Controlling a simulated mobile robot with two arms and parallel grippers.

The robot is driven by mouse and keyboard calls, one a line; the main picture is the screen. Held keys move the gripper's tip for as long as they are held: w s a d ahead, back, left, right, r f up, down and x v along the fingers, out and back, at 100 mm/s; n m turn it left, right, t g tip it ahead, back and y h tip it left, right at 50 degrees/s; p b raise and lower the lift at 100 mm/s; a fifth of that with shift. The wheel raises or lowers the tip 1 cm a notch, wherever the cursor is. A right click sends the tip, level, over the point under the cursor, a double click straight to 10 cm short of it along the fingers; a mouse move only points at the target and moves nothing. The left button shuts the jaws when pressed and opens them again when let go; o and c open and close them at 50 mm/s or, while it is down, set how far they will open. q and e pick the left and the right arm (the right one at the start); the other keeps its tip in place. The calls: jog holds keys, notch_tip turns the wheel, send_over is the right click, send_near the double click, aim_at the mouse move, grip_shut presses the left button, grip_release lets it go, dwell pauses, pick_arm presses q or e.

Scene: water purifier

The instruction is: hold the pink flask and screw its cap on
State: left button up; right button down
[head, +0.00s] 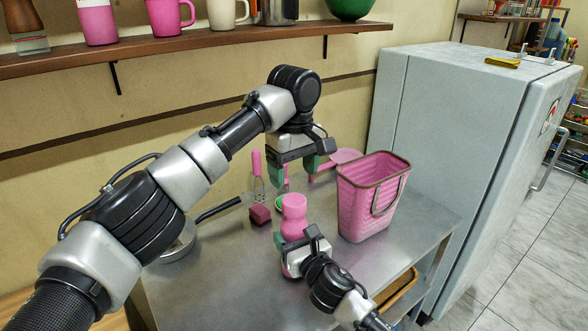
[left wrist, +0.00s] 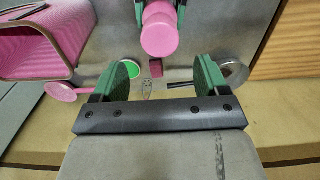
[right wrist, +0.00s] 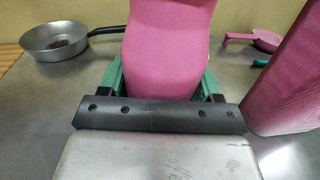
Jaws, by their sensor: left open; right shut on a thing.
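The pink flask (head: 293,226) stands upright on the metal table, and its pink body also fills the middle of the right wrist view (right wrist: 168,50). My right gripper (head: 291,252) is shut around its lower body. A rounded pink top piece (head: 294,201) sits at the flask's upper end and shows in the left wrist view (left wrist: 160,36); I cannot tell whether this is the cap or how tight it is. My left gripper (head: 294,168) is open and empty, above and behind the flask, apart from it, with its green fingers (left wrist: 160,78) pointing down.
A pink basket (head: 362,208) stands close right of the flask. A metal pan (right wrist: 62,40) is at the left. A shelf with mugs (head: 168,16) hangs above; a fridge (head: 455,130) is right.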

aim_at(294, 199)
pick_arm(q)
jog(key=shift+f, duration=0.1)
jog(key=shift+f, duration=3.9)
jog(key=shift+c, duration=0.4)
